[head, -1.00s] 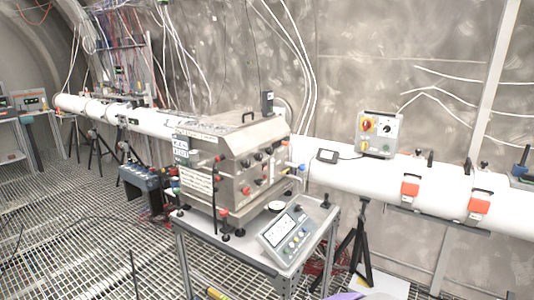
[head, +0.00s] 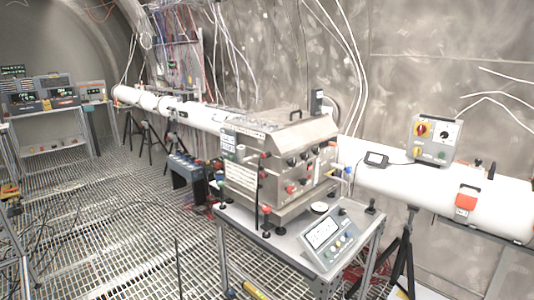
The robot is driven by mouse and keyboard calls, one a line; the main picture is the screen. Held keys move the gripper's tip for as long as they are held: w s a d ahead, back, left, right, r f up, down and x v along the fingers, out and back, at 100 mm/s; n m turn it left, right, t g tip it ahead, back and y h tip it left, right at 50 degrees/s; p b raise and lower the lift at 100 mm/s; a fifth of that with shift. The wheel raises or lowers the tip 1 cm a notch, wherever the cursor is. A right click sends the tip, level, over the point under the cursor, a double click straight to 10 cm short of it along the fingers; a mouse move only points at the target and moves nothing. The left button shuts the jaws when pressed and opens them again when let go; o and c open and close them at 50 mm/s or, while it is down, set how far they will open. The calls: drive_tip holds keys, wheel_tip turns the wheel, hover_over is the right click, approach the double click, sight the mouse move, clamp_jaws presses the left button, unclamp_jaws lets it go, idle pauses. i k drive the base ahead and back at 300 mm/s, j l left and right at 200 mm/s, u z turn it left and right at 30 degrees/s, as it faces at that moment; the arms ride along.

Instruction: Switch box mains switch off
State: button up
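A grey switch box (head: 432,139) stands on top of the white pipe at the right of the head view. The position of the red switch cannot be told at this size. My gripper is not in view.
A steel cart (head: 225,214) carries a large metal machine (head: 280,160) and a sloped control panel (head: 330,236) in the middle. The white pipe (head: 400,180) runs along the wall on tripods. Shelves with instruments (head: 50,110) stand at the left. The grated floor (head: 120,220) is mostly open at left.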

sight(289, 190)
drive_tip(key=i+l+u, duration=0.15)
drive_tip(key=i+l, duration=0.55)
drive_tip(key=l, duration=0.1)
